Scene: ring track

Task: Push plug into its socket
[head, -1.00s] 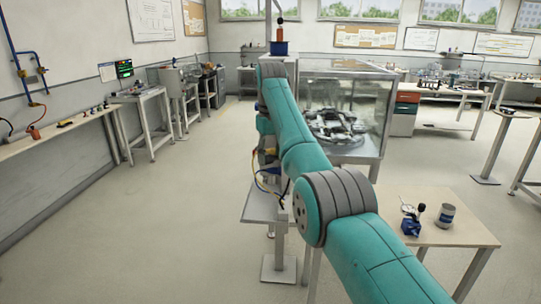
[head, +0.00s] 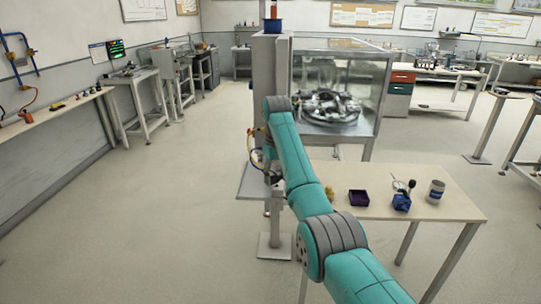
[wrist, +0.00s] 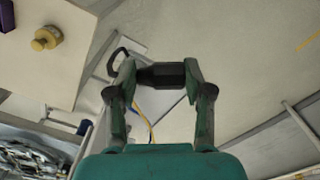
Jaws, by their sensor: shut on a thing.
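In the wrist view my gripper (wrist: 160,75) is shut on a black plug (wrist: 160,75), holding it crosswise between its two fingertips. A black cable loop (wrist: 117,58) shows at the left end of the plug. Thin yellow and blue wires (wrist: 146,122) show below and behind it. In the head view my arm reaches toward a grey post with a small shelf (head: 262,183), with coloured wires (head: 254,150) beside it. My gripper and the plug are hidden or too small to make out there. I cannot pick out the socket in either view.
A light table (head: 440,207) on the right holds a purple box (head: 358,198), a blue vise-like object (head: 401,201) and a grey can (head: 436,191). A yellow knob-like part (wrist: 47,38) shows in the wrist view. A glass case (head: 345,75) stands behind. Floor at left is clear.

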